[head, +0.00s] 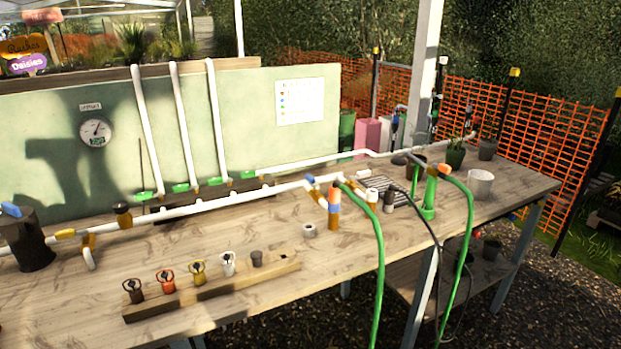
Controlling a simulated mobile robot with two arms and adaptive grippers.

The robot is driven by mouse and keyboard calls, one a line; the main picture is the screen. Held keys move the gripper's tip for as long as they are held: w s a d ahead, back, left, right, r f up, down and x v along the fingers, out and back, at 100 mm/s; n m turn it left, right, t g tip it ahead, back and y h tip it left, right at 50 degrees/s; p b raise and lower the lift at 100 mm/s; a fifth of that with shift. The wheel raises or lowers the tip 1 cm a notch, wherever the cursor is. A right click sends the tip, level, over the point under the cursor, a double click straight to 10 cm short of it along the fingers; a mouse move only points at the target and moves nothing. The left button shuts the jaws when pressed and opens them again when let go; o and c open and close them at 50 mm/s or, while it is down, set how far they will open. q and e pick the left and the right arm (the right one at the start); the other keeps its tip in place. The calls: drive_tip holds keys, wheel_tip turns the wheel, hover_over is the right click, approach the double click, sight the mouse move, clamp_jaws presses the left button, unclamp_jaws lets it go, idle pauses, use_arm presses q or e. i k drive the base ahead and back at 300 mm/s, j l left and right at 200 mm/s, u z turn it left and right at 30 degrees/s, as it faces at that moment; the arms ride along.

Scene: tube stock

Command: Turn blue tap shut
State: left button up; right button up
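Several blue parts show, and I cannot tell for sure which is the blue tap. A blue handle (11,209) sits above a dark cylinder (30,240) at the far left, on the white pipe's end. A small blue piece (310,181) is on the pipe fittings at mid-table, by an orange upright part (334,205). Another small blue piece (395,121) is at the back by the post. Whether any of them is open or shut is too small to tell. Neither of my grippers is in view.
The wooden table (225,290) carries white pipes (225,200), a wooden rack (215,290) with coloured clamp-like parts, green hoses (379,270) hanging over the front edge, and a white pot (480,184). A green panel (240,110) with a gauge (95,131) stands behind. The front left tabletop is clear.

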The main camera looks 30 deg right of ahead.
sight(309, 179)
drive_tip(key=i+l+u, duration=0.1)
drive_tip(key=l, duration=0.2)
drive_tip(key=i+l, duration=0.15)
drive_tip(key=l, duration=0.15)
drive_tip(key=i+l+u, duration=0.15)
drive_tip(key=l, duration=0.15)
drive_tip(key=i+l+u, duration=0.1)
drive_tip(key=l, duration=0.2)
